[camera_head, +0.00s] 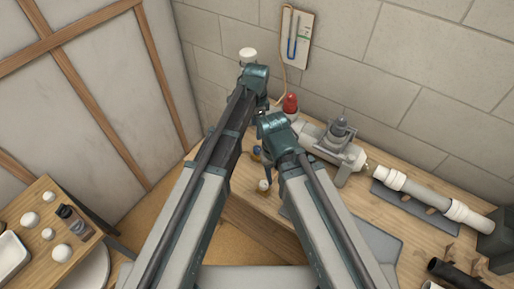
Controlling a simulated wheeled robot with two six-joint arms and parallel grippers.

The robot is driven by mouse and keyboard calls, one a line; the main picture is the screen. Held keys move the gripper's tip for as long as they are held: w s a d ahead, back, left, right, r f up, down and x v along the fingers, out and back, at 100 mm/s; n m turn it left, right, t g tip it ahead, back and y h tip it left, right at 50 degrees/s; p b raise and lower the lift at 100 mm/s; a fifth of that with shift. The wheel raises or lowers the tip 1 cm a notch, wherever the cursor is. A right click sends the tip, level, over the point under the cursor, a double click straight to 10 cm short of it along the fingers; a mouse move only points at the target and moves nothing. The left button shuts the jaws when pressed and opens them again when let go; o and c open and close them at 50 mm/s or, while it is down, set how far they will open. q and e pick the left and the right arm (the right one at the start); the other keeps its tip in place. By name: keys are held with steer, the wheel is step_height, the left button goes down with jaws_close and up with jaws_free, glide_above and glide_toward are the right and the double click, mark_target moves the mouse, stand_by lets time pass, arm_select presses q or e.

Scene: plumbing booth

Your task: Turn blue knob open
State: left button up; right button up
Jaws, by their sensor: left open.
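A small blue knob (257,150) shows in the head view in the narrow gap between my two arms, above the wooden bench. Only part of it is visible; its turn angle cannot be made out. My left arm reaches up past it, and my left gripper (262,110) is small and mostly covered by the arm links, a little beyond the knob. It is open, and I see nothing held. My right gripper is hidden behind its own arm.
A red knob (290,103) stands just right of the arms, beside a grey valve fitting (338,138). A white pipe (425,193) lies on the bench (379,165). A block wall closes the back. A side table (40,193) holds white balls and a bottle.

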mark_target(257, 148)
arm_select(q)
steer(key=shift+w+d+m, duration=0.15)
steer(key=shift+w+m, duration=0.25)
steer(key=shift+w, duration=0.25)
steer(key=shift+f, duration=0.15)
arm_select(e)
steer(key=shift+f, duration=0.15)
arm_select(q)
step_height(257, 148, down, 14)
steer(key=b, duration=1.4)
arm_select(e)
step_height(257, 148, down, 14)
steer(key=shift+r, duration=0.2)
arm_select(q)
steer(key=shift+r, duration=0.2)
jaws_close()
